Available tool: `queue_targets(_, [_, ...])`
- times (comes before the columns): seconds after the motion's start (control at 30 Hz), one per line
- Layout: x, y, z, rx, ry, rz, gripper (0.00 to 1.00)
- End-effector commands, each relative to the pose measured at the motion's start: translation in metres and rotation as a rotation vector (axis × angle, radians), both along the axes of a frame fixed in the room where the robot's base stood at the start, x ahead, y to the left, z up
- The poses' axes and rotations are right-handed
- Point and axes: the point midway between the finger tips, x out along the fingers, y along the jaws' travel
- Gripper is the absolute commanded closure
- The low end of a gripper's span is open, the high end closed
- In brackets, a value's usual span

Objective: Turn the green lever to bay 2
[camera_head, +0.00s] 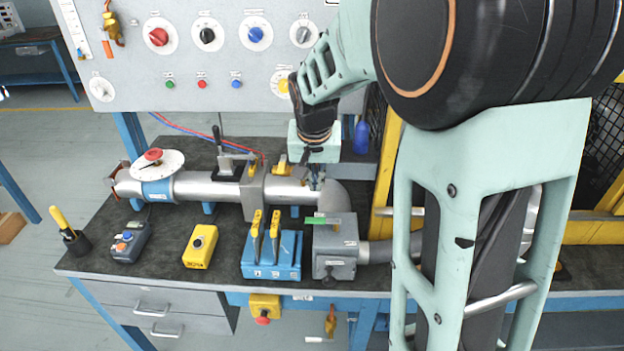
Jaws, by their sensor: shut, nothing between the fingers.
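The green lever (322,220) lies roughly level across the top of a grey box (335,262) at the front right of the bench. The box joins the grey pipework. Small labels on the box are too small to read, so I cannot tell which bay the lever points to. My gripper (316,184) is shut and empty. It points down near the pipe elbow, behind and above the lever in the picture, and looks apart from it. My arm comes in from the right and hides part of the bench and pipe.
Left of the grey box stands a blue block with yellow levers (271,255). A yellow button box (200,246) and a grey control box (130,242) stand further left. The silver pipe (212,187) runs behind them. A panel of knobs (200,60) rises at the back.

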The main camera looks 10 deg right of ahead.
Motion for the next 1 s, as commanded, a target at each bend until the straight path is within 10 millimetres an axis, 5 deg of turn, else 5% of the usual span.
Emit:
queue_targets(0.33, [0.022,-0.006,-0.069,0.0,0.005,0.0,1.0])
queue_targets(0.6, [-0.01,0.003,-0.066,0.0,0.001,0.0,1.0])
queue_targets(1.0, [-0.016,0.004,-0.067,0.001,0.0,0.0,1.0])
